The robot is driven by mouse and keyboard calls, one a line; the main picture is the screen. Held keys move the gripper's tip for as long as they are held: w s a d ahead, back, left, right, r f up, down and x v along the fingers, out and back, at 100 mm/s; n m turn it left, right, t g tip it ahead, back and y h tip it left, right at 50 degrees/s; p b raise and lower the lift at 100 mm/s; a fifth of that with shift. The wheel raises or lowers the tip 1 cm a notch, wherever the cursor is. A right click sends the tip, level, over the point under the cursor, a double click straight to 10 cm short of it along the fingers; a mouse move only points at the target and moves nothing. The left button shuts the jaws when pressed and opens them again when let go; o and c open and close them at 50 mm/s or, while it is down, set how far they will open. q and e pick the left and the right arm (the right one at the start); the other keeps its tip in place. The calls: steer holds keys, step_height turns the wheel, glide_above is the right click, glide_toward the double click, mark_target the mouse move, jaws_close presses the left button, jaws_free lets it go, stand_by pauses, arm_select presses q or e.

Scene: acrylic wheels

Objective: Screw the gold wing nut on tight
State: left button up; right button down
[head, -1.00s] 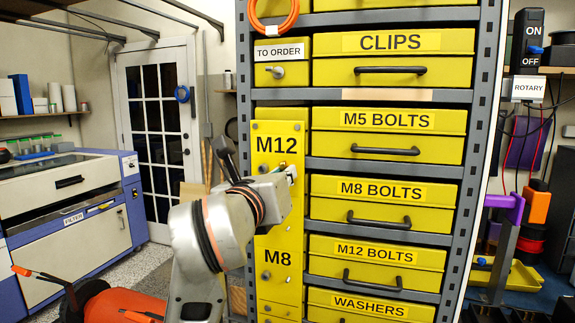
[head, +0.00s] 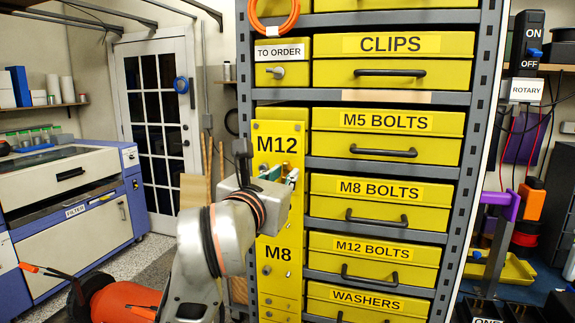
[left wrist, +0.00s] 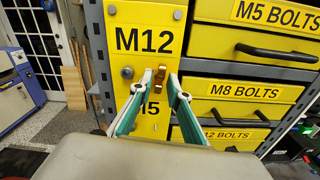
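The gold wing nut (left wrist: 160,75) shows in the left wrist view, in front of the yellow panel (left wrist: 155,20) below its M12 label. In the head view the nut is hidden by my left gripper (head: 288,176), which reaches to the panel below M12. In the left wrist view my left gripper (left wrist: 161,85) has its green-and-white fingers part-way apart. One fingertip is on each side of the nut, with what looks like a thin gap on both sides. Whether a finger touches the nut is hard to tell. My right gripper is in neither view.
Yellow drawers with black handles, among them M8 BOLTS (head: 378,188), stand close to the right of the panel in a grey metal rack (head: 458,195). A silver stud (left wrist: 127,73) sits left of the nut. The floor (head: 140,258) left of the rack is partly clear.

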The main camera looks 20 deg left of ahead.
arm_select(q)
steer(key=shift+o, duration=0.6)
steer(key=shift+s, duration=0.1)
steer(key=shift+r, duration=5.05)
